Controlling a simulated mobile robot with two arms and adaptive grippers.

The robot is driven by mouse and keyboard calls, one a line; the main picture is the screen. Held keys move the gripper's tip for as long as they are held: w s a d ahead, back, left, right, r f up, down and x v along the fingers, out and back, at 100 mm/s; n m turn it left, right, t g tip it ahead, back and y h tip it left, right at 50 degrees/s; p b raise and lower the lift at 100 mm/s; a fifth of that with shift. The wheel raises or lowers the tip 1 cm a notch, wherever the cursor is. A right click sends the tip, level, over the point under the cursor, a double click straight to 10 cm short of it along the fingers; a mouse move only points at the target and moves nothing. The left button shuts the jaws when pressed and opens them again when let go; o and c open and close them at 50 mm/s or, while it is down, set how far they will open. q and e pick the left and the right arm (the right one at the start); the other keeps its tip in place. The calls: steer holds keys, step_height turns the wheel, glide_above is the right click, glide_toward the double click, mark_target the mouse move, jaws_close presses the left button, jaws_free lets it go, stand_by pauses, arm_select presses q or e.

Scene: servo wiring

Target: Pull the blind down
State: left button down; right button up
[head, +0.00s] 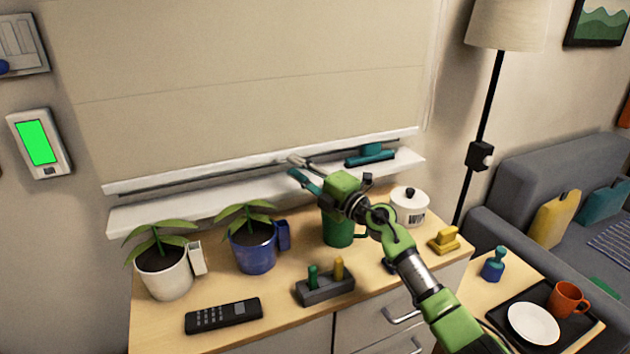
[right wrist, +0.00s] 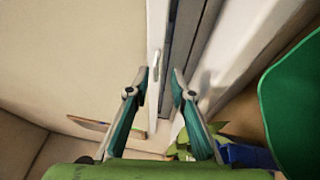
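The beige blind (head: 250,75) hangs nearly full length, its white bottom bar (head: 200,174) a little above the white sill (head: 180,211). A dark gap shows between bar and sill. My right gripper (head: 292,167) is at the middle of the bar. In the right wrist view the gripper (right wrist: 161,74) is open, with its two fingertips apart on either side of the bar (right wrist: 158,30). A small pale tab (right wrist: 155,66) shows between the fingertips; I cannot tell whether they touch it. My left gripper is not in view.
Below the sill, a cabinet top (head: 285,295) holds two potted plants (head: 165,268) (head: 253,245), a green mug (head: 338,230), a white lidded jar (head: 409,207) and a black remote (head: 223,315). A teal object (head: 370,157) is at the sill, right of my gripper.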

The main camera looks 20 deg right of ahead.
steer(key=v, duration=1)
steer(key=shift+s, duration=0.2)
steer(key=shift+f, duration=0.15)
